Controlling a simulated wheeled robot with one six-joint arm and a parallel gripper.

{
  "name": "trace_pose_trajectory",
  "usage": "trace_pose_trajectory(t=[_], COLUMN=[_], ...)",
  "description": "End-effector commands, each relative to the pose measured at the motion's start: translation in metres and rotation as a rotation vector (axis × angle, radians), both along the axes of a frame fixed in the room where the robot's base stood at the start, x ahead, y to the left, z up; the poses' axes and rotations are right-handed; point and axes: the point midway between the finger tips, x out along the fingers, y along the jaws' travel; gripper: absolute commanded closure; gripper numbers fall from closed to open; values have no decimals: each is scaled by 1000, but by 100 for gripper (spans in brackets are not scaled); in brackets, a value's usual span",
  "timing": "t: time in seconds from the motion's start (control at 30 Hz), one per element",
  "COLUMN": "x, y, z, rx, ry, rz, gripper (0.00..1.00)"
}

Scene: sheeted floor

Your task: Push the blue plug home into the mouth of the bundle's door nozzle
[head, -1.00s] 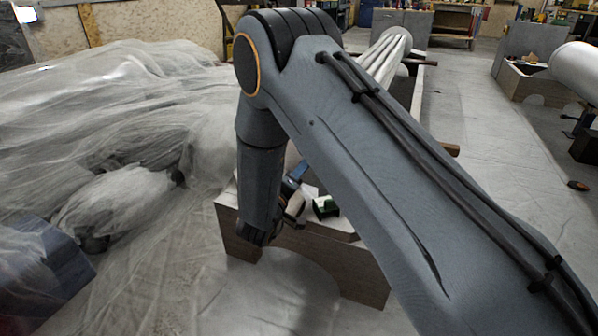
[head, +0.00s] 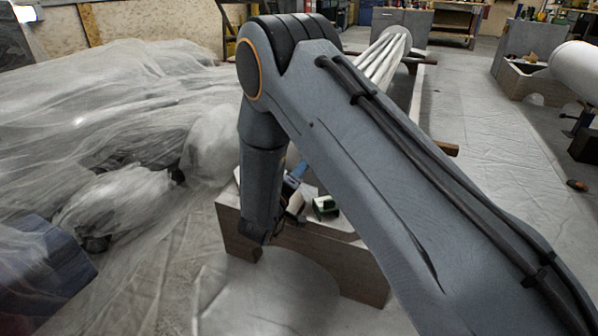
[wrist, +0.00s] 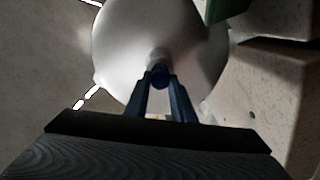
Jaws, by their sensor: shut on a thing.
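The blue plug (wrist: 158,76) is between my gripper's fingertips (wrist: 160,84) in the wrist view. My gripper is shut on it. The pale door nozzle (wrist: 157,56) stands out from the middle of the bundle's round white door (wrist: 118,45), directly beyond the plug. The plug overlaps the nozzle's near end; I cannot tell how deep it sits in the mouth. In the head view the bundle's long white tubes (head: 384,55) run back behind my arm. My arm hides the near door and nozzle there.
Translucent sheeting (head: 110,110) covers a large heap at left. A white cylinder (head: 580,68) is at far right. The floor between it and the bundle is mostly clear.

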Motion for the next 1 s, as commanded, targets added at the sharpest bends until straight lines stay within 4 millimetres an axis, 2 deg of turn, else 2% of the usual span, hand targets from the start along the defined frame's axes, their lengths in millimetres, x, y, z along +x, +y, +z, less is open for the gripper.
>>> trace_pose_trajectory(t=[0.9, 0.93, 1.0], x=[16, 16, 16], y=[-6, -6, -6], z=[0, 0, 0], rx=[0, 0, 0], ry=[0, 0, 0], rz=[-1, -1, -1], gripper=[100, 75, 63])
